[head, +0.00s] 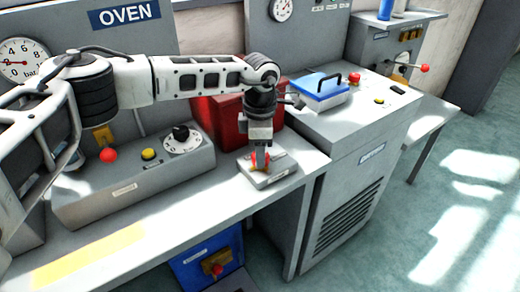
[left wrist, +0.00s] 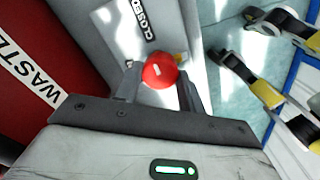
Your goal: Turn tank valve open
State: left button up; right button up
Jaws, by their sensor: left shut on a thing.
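A small grey box (head: 268,178) with a red knob (head: 263,158) sits near the front edge of the bench. My left gripper (head: 261,160) points down at it and is shut on the knob. In the left wrist view, the round red knob (left wrist: 160,70) with a white mark shows between the two fingers. Beside it is a grey plate with a label (left wrist: 139,20) that seems to read CLOSED; a bit of yellow shows behind the knob. The fingers hide part of the knob. My right gripper is not in view.
A red waste bin (head: 226,120) stands just behind the box. A grey control panel (head: 135,175) with a dial is to the left. A blue-lidded tray (head: 320,88) is on the cabinet to the right. A blue unit (head: 207,265) with a red handle is under the bench.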

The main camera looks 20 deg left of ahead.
pick_arm(q)
jog(key=n, duration=0.4)
jog(key=shift+b, duration=0.3)
jog(key=n, duration=0.4)
jog(key=shift+n, duration=0.4)
jog(key=n, duration=0.4)
jog(key=shift+r+n, duration=0.1)
jog(key=shift+n, duration=2.4)
jog(key=o, duration=1)
notch_tip(320, 180, up, 16)
jog(key=shift+f+b, duration=0.1)
jog(key=shift+b, duration=0.6)
